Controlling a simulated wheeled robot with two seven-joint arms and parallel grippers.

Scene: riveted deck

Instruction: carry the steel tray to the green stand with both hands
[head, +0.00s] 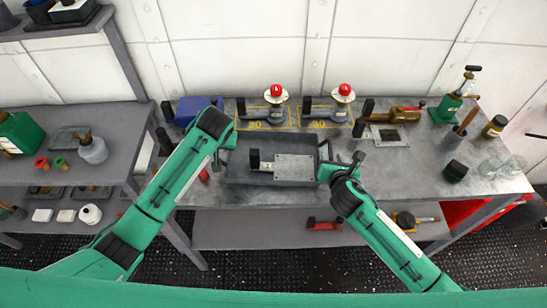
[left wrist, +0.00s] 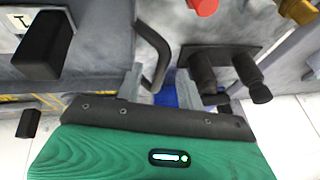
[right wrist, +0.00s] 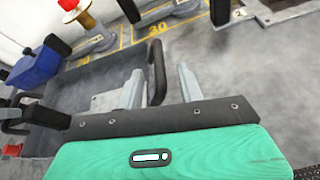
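The steel tray (head: 240,180), a dark grey shallow box, sits on the grey workbench. A pale perforated plate (head: 293,168) and a small black-ended piece (head: 255,160) lie in it. My left gripper (head: 219,160) is at the tray's left end. In the left wrist view its fingers (left wrist: 158,85) stand apart with a dark bar handle (left wrist: 153,45) between them. My right gripper (head: 324,153) is at the right end. In the right wrist view its fingers (right wrist: 160,85) are apart around the other dark handle (right wrist: 157,70). I cannot make out a green stand for certain.
Two red-topped fixtures (head: 276,93) stand behind the tray in yellow-marked bays. A blue bin (head: 195,108) is at the back left. A green-based press (head: 446,108), a black block (head: 454,171) and glass jars (head: 490,166) are at the right. Bare bench lies right of the tray.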

